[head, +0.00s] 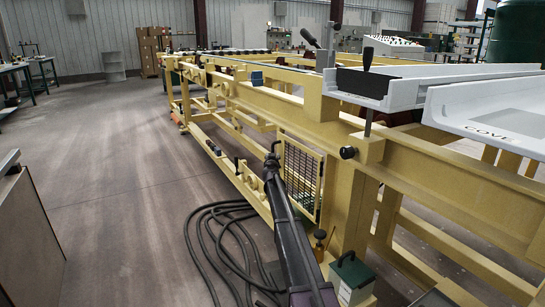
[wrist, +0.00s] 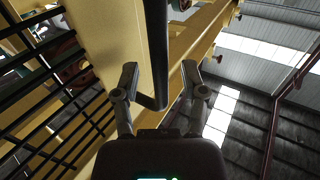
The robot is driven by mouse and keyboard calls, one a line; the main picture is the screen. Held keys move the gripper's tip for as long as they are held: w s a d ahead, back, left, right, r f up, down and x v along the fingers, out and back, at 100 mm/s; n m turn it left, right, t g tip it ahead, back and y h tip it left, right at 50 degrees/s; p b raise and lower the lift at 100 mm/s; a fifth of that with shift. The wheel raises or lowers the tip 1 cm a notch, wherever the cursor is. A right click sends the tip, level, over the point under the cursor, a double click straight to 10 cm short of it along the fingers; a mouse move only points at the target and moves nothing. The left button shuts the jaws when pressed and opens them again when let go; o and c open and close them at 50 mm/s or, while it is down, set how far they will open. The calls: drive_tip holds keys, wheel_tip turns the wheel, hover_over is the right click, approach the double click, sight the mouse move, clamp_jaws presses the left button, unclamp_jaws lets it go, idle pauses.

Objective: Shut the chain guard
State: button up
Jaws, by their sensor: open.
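The chain guard (head: 303,172) is a dark mesh panel in a yellow frame, low on the side of the yellow machine. I cannot tell from here how far it stands open. In the wrist view, its yellow frame edge (wrist: 103,45) and black mesh (wrist: 45,125) are at the left. A black bar handle (wrist: 156,45) runs down between the fingers of my gripper (wrist: 160,78). The fingers are open, one on each side of the bar, with gaps visible. In the head view my gripper (head: 271,160) is at the guard's left edge, partly hiding it.
The long yellow machine frame (head: 430,165) fills the right side. Black hoses (head: 210,245) coil on the floor left of my arm. A green box (head: 350,277) stands by the machine's foot. The floor (head: 110,190) to the left is clear, with a bench (head: 25,240) at the left edge.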

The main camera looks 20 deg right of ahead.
drive_tip(key=v, duration=1.1)
idle(0.3)
